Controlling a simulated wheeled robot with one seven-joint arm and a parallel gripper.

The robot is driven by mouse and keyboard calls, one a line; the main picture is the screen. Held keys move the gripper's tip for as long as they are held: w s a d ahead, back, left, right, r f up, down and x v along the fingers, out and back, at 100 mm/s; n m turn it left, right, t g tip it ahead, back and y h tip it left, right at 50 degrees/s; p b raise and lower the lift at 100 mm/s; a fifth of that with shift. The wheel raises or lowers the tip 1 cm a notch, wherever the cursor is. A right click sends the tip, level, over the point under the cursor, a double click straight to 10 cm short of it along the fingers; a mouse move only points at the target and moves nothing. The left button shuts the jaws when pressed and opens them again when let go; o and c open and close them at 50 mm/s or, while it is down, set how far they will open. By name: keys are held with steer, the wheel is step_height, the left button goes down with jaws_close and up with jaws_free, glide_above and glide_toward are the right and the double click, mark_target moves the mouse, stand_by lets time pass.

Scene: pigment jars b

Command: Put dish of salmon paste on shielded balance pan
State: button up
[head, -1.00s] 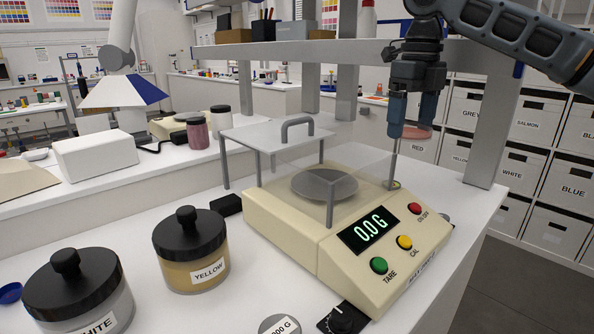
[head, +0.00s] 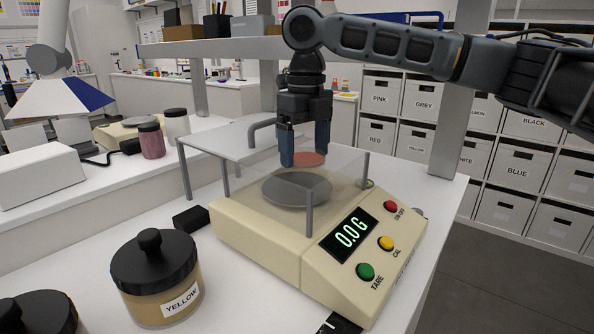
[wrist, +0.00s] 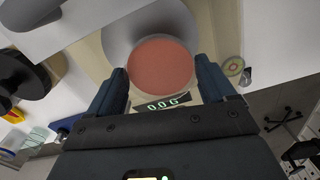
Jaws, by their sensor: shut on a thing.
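The dish of salmon paste (head: 309,159) is a small round dish with a pink-orange top. My gripper (head: 305,158) points down and is shut on it, holding it above the balance pan. In the wrist view the dish (wrist: 161,66) sits between the two fingers (wrist: 163,85). The shielded balance (head: 270,235) is cream with a display reading 0.0 G. Its round grey pan (head: 290,190) is bare and lies inside the clear shield. The shield's lid (head: 222,146), with a grey handle, is slid to the left, so the top above the pan is open.
A yellow pigment jar (head: 158,280) and a dark-lidded jar (head: 40,312) stand at the front left. A shelf post (head: 462,90) rises at the right behind the balance. Red and white jars (head: 151,140) stand at the back left.

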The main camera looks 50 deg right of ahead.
steer(key=shift+w+a+f, duration=0.4)
steer(key=shift+a+f, duration=0.05)
steer(key=shift+a, duration=0.15)
steer(key=shift+f, duration=2)
steer(key=shift+f, duration=0.1)
steer(key=o, duration=0.9)
steer(key=shift+c, duration=0.2)
step_height(320, 180, up, 12)
steer(key=shift+r, duration=0.15)
